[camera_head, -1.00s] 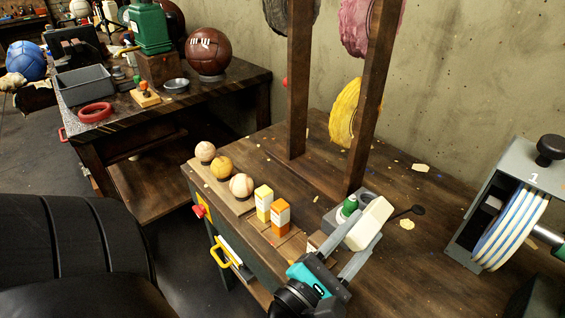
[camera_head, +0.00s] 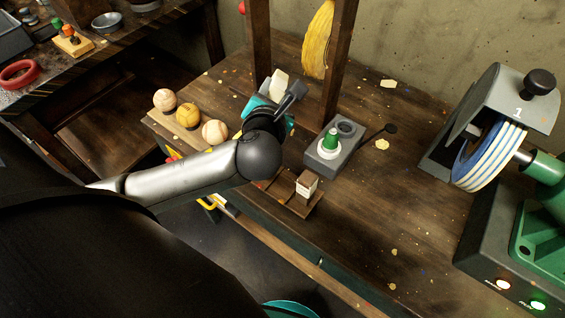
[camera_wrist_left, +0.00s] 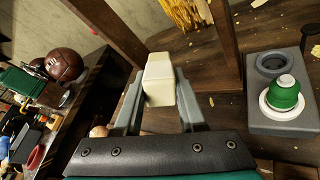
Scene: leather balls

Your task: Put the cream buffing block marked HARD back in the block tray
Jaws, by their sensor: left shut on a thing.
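The cream block (camera_head: 279,84) is in my left gripper (camera_head: 284,97), whose jaws are shut on it above the bench, left of the wooden post. In the left wrist view the cream block (camera_wrist_left: 159,79) stands between the grey fingers (camera_wrist_left: 157,100); no HARD mark is readable on it. The wooden block tray (camera_head: 297,203) lies at the bench's front edge, with a small white-and-brown block (camera_head: 306,184) at its near end. My left arm hides the rest of the tray, including any yellow and orange blocks. My right gripper is not in view.
A grey two-hole holder (camera_head: 325,160) with a green-topped piece (camera_head: 330,139) stands right of my gripper. Several balls (camera_head: 188,116) sit at the bench's left. Wooden posts (camera_head: 334,75) rise behind. A wheel machine (camera_head: 490,150) stands right; the bench between is mostly clear.

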